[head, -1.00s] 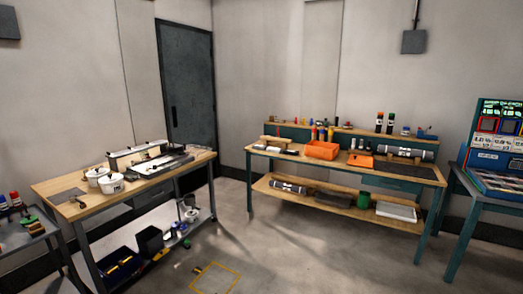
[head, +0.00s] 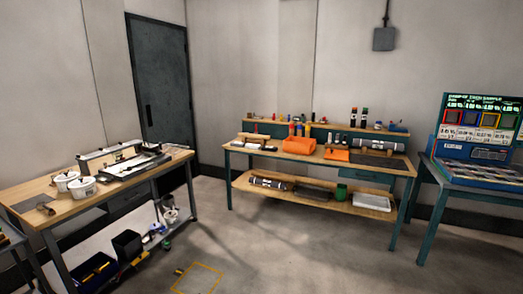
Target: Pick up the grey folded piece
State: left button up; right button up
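A grey roll (head: 375,143) lies on the right part of the far workbench's top (head: 235,146). Another grey roll (head: 268,183) lies at the left of that bench's lower shelf (head: 330,205). Beside it is a dark grey flat piece (head: 312,193); it is too small to tell whether this is the grey folded piece. A dark grey sheet (head: 378,161) lies flat at the bench top's right front. Neither of my grippers is in view.
A nearer workbench (head: 60,207) with two white pots (head: 82,187) stands left, with dark bins (head: 127,245) low down. A blue display stand (head: 470,150) is on a table at right. Open floor (head: 270,250) lies between, with a yellow-outlined square (head: 197,279).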

aim_at(234, 144)
jog(key=i+l+z, duration=0.2)
jog(key=i, duration=1.15)
jog(key=i+l+z, duration=0.2)
jog(key=i, duration=1.15)
jog(key=i+u, duration=0.4)
jog(key=i+l+u, duration=0.2)
jog(key=u, duration=0.2)
jog(key=i+l+u, duration=0.9)
jog(key=l+u, duration=0.3)
jog(key=j, duration=0.1)
